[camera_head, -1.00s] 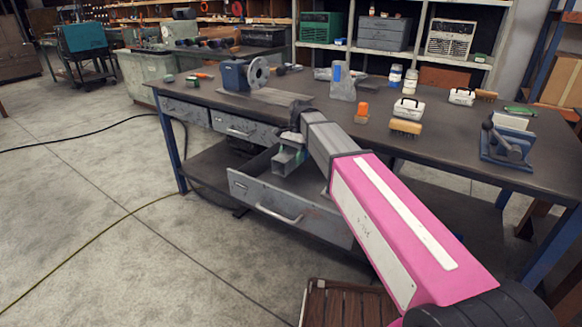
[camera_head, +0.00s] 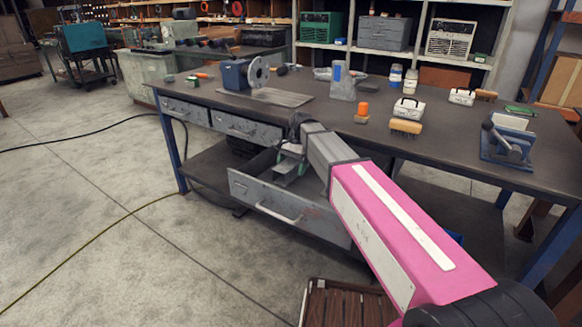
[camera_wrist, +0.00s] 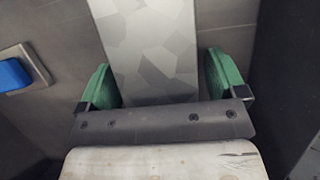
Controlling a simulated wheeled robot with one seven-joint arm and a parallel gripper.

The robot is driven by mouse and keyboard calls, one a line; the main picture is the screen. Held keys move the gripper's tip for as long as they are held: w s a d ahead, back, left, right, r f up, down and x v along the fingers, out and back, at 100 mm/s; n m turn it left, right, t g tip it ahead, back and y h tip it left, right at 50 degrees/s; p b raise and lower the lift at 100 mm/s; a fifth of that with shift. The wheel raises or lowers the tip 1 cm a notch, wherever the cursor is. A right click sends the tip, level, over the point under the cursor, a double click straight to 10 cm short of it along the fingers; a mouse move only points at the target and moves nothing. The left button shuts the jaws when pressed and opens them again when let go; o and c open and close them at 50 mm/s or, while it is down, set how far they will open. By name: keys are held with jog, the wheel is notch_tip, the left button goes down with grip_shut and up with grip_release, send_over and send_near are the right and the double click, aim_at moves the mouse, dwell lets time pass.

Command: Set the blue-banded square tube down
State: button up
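My gripper (camera_head: 291,158) reaches down into the open grey drawer (camera_head: 290,205) under the bench. In the wrist view its two green fingers (camera_wrist: 160,85) lie along both sides of a grey, mottled metal square tube (camera_wrist: 155,45). In the head view the tube (camera_head: 286,172) shows low inside the drawer, partly hidden by my gripper and wrist. No blue band is visible on it from here. I cannot tell whether it touches the drawer floor.
A blue piece with a grey square edge (camera_wrist: 15,74) lies left of the tube in the wrist view. Drawer walls stand close around my gripper. On the bench top (camera_head: 330,115) are a blue flanged fitting (camera_head: 238,74), a grey upright block (camera_head: 342,82) and brushes.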

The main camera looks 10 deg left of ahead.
jog(key=v, duration=1.2)
jog(key=shift+w+r, duration=0.1)
jog(key=shift+r, duration=0.05)
